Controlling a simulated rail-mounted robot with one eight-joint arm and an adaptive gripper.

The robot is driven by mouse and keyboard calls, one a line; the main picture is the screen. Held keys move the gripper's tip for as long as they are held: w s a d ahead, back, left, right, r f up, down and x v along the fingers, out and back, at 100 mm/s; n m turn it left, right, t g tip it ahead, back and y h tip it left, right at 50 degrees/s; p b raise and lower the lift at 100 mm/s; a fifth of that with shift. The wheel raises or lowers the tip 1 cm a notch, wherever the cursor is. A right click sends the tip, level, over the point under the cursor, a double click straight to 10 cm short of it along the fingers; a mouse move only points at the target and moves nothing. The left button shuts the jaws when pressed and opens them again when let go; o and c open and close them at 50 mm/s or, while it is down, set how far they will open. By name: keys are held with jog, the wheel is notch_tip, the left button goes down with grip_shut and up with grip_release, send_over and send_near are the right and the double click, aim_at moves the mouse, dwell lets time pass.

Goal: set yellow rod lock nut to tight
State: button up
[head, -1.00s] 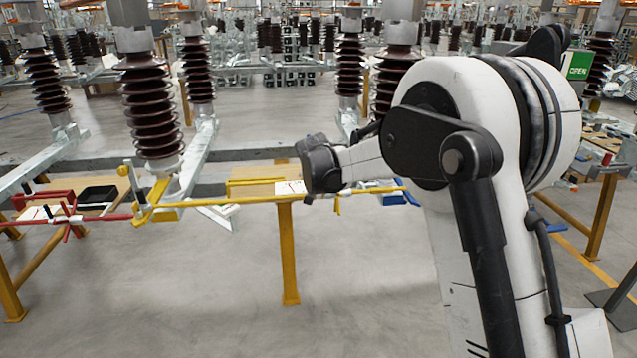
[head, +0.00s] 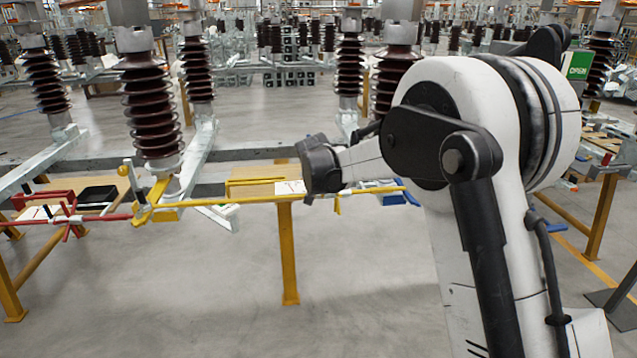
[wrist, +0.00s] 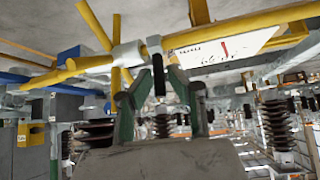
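The yellow rod (head: 260,200) runs level across the middle of the head view, and it crosses the top of the wrist view (wrist: 85,66). A silver collar (wrist: 128,54) sits around the rod there, with yellow spokes beside it. A dark pin-like part (wrist: 158,78) hangs below a narrow silver ring next to the collar; I cannot tell for sure that it is the lock nut. My gripper (wrist: 155,92) is just below the rod, its fingers apart on either side of the dark part, with gaps showing.
A red rod assembly (head: 60,220) stands at the left. A tall brown insulator (head: 150,110) rises behind the yellow rod's left end. A white printed sheet (wrist: 222,46) lies close to the rod in the wrist view. A yellow post (head: 288,255) stands below; the floor in front is clear.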

jog(key=shift+o, duration=1.1)
jog(key=v, duration=1.2)
